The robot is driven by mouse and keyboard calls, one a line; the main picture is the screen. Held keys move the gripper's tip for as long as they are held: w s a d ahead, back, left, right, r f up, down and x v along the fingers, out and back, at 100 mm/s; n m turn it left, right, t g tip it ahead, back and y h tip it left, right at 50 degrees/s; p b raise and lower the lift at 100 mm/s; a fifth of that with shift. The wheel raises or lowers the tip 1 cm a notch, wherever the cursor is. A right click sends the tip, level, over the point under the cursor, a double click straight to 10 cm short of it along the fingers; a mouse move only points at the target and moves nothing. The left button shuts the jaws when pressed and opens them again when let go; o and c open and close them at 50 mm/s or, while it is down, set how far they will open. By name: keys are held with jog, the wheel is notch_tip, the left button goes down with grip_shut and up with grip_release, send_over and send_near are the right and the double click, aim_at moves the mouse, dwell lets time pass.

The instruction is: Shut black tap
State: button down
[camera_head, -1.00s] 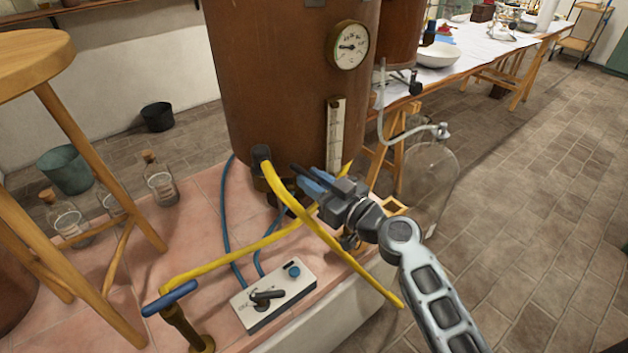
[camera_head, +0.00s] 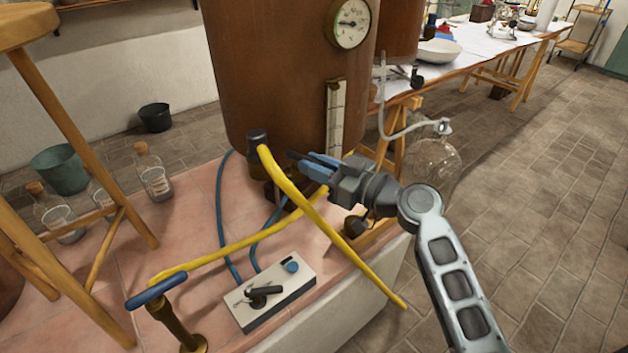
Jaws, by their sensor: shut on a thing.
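A dark tap-like fitting (camera_head: 257,140) stands against the foot of the copper boiler (camera_head: 280,80); I take it for the black tap. A yellow hose (camera_head: 285,185) passes in front and hides much of it. My gripper (camera_head: 308,162) comes from the right, its dark fingertips just right of the fitting, by the hose. Its blue-sided fingers are closed together. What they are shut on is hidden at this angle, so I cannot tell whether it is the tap. The angle of the tap's handle cannot be made out.
A blue-handled tap (camera_head: 157,290) stands front left. A white control box (camera_head: 268,295) with a black lever sits on the tiled ledge. A wooden stool (camera_head: 50,90) is at left, with glass bottles (camera_head: 153,178) beyond it. A glass vessel (camera_head: 432,165) stands right of my gripper.

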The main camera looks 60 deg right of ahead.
jog(key=shift+w+d+n+g+y+b, duration=0.15)
jog(key=shift+d+n+g+y+b, duration=0.4)
jog(key=shift+n+y+b, duration=1.1)
jog(key=shift+w+d+n+g+y+b, duration=0.3)
jog(key=shift+n+g+y+b, duration=0.5)
jog(key=shift+y+b, duration=0.85)
jog(key=shift+w+d+n+g+y+b, duration=0.1)
jog(key=shift+d+n+g+y+b, duration=0.45)
jog(key=shift+n+y+b, duration=1.2)
jog(key=shift+m+y+p, duration=0.3)
jog(key=shift+y+p, duration=0.25)
jog(key=shift+y, duration=0.2)
jog(key=c, duration=1.1)
grip_release()
jog(key=shift+o, duration=0.2)
jog(key=shift+s+a+r+h, duration=0.1)
jog(key=shift+h, duration=0.2)
